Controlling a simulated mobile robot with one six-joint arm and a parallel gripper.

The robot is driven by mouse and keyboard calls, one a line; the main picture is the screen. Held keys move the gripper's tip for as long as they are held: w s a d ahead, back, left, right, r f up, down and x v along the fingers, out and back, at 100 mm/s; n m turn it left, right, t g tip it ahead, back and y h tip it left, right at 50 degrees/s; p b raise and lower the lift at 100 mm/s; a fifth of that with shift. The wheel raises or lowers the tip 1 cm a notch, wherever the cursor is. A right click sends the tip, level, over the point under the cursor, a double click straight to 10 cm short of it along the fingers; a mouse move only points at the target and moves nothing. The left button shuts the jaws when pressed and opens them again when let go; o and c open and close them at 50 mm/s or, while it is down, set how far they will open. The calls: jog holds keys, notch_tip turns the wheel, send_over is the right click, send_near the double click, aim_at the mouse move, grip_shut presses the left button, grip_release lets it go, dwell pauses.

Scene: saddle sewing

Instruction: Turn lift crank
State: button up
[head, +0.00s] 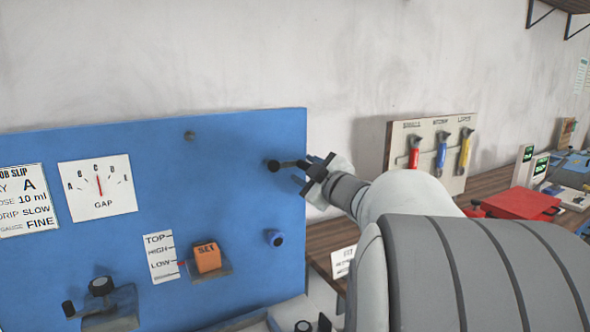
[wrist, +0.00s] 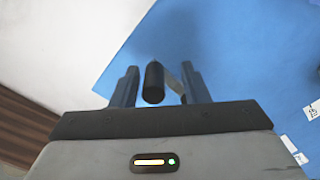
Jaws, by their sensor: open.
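A dark crank (head: 287,164) is on the upper right of the blue panel (head: 230,150) in the head view. I take it for the lift crank, though no label on it is readable. My gripper (head: 312,174) is right beside it, reaching in from the right. In the wrist view my gripper (wrist: 161,75) is open, with the black crank handle (wrist: 153,85) between its two fingers. I cannot tell whether either finger touches the handle.
The panel also carries a gap dial (head: 97,188), a level scale (head: 161,257), an orange SET block (head: 207,257) on a small shelf, a blue knob (head: 274,238) and another crank (head: 101,288). A tool board (head: 430,152) and red box (head: 522,203) stand on the right.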

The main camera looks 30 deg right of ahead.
jog(key=s, duration=0.5)
jog(key=shift+s, duration=0.4)
